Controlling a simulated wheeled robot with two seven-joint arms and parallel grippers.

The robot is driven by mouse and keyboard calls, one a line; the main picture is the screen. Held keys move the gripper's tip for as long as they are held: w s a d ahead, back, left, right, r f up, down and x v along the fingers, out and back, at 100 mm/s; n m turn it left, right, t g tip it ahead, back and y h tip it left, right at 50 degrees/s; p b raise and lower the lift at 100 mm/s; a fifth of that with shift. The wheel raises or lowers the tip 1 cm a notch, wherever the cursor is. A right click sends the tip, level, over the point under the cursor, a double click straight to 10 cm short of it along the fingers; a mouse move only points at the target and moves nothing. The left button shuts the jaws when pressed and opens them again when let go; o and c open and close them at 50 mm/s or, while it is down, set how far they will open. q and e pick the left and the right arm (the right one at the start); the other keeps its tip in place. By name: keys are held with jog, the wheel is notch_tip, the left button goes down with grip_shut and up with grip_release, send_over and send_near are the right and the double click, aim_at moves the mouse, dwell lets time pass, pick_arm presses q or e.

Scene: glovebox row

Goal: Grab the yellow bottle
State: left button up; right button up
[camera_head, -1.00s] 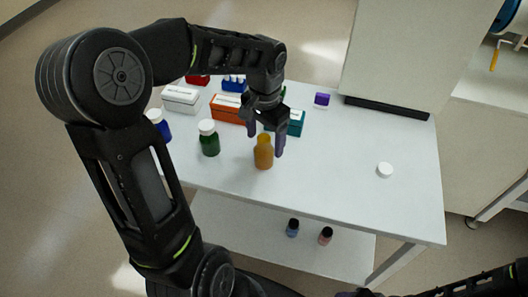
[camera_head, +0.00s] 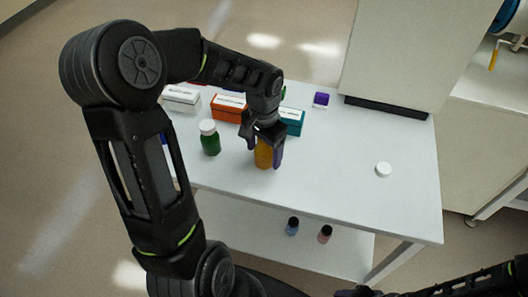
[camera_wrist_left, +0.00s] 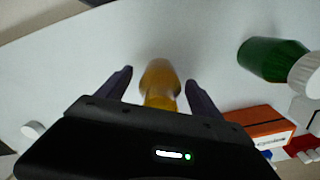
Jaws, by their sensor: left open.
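The yellow bottle (camera_head: 264,155) is amber-yellow and stands upright on the white table (camera_head: 330,190) near its front edge. My left gripper (camera_head: 264,156) is open and reaches down from above, with one finger on each side of the bottle. In the left wrist view the bottle (camera_wrist_left: 158,80) sits between the two spread fingers of my left gripper (camera_wrist_left: 160,85), with a visible gap on both sides. The gripper's body hides the bottle's top in the head view.
A green bottle with a white cap (camera_head: 209,138) stands just left of the yellow one. Orange (camera_head: 229,108), white (camera_head: 181,98) and teal (camera_head: 292,121) boxes stand behind. A white cap (camera_head: 383,169) lies at right, with clear tabletop around it. Two small bottles stand on the lower shelf.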

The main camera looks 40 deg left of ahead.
pick_arm(q)
grip_shut()
notch_tip(320, 180, up, 10)
jog(key=b, duration=0.1)
dwell(1.3)
dwell(0.5)
